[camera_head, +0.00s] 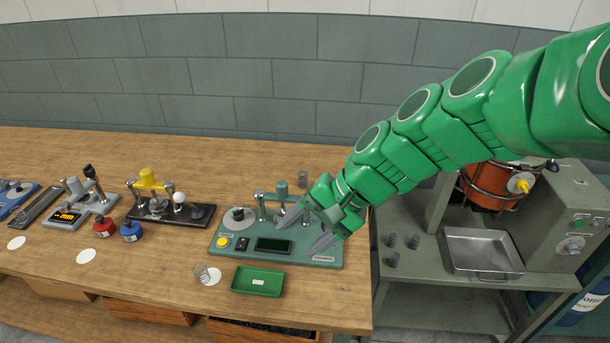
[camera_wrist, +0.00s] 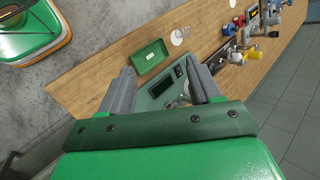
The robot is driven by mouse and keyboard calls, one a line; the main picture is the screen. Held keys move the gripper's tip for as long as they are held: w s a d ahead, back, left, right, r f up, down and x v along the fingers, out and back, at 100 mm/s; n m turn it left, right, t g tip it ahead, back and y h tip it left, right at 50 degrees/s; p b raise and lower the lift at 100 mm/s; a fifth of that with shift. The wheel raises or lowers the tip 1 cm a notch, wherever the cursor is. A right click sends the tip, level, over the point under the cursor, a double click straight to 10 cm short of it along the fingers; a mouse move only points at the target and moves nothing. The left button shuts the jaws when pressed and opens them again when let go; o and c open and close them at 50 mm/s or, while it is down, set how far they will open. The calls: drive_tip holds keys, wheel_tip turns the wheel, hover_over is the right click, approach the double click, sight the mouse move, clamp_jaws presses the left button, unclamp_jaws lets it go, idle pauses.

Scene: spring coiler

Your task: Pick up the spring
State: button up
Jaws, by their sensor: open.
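A small wire-like grey coil, which looks like the spring (camera_head: 201,272), stands at the edge of a white disc (camera_head: 214,279) on the wooden bench, left of the green tray. It also shows small in the wrist view, where the spring (camera_wrist: 177,38) is by the tray. My gripper (camera_head: 306,231) is open and empty, with its grey fingers above the right part of the green coiler machine (camera_head: 232,256). The gripper (camera_wrist: 160,69) is well to the right of the spring in the head view.
A green tray (camera_head: 240,287) lies in front of the machine. Other bench devices, including one with a yellow top (camera_head: 149,178), and red (camera_head: 103,228) and blue (camera_head: 131,233) pots stand left. Right of the bench is a grey station with a metal pan (camera_head: 482,250) and grey cylinders.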

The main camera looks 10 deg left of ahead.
drive_tip(key=w+a+r+m+t+y, duration=0.15)
drive_tip(key=w+a+m+y, duration=0.25)
drive_tip(key=w+a, duration=0.55)
drive_tip(key=m+t+y, duration=0.2)
drive_tip(key=m+t, duration=0.4)
drive_tip(key=m, duration=0.6)
hover_over(300, 174)
drive_tip(key=s, duration=1)
wheel_tip(300, 174, down, 9)
drive_tip(key=w+d+f+m+h, duration=0.1)
drive_tip(key=w+f+m, duration=0.1)
drive_tip(key=f, duration=0.2)
drive_tip(key=w+d+f+m+t+h, duration=0.1)
drive_tip(key=w+d+f+m, duration=0.1)
drive_tip(key=w+f, duration=0.1)
drive_tip(key=w+d+f+m+t+h, duration=0.1)
drive_tip(key=w+f+m, duration=0.1)
drive_tip(key=f, duration=0.4)
drive_tip(key=shift+w+d+f+m, duration=0.15)
drive_tip(key=shift+d+m, duration=0.25)
drive_tip(key=shift+m, duration=0.2)
drive_tip(key=shift+x, duration=1.1)
drive_tip(key=shift+w+x, duration=0.25)
drive_tip(key=shift+x, duration=2.3)
drive_tip(key=shift+w, duration=0.15)
drive_tip(key=shift+c, duration=0.4)
drive_tip(key=c, duration=1)
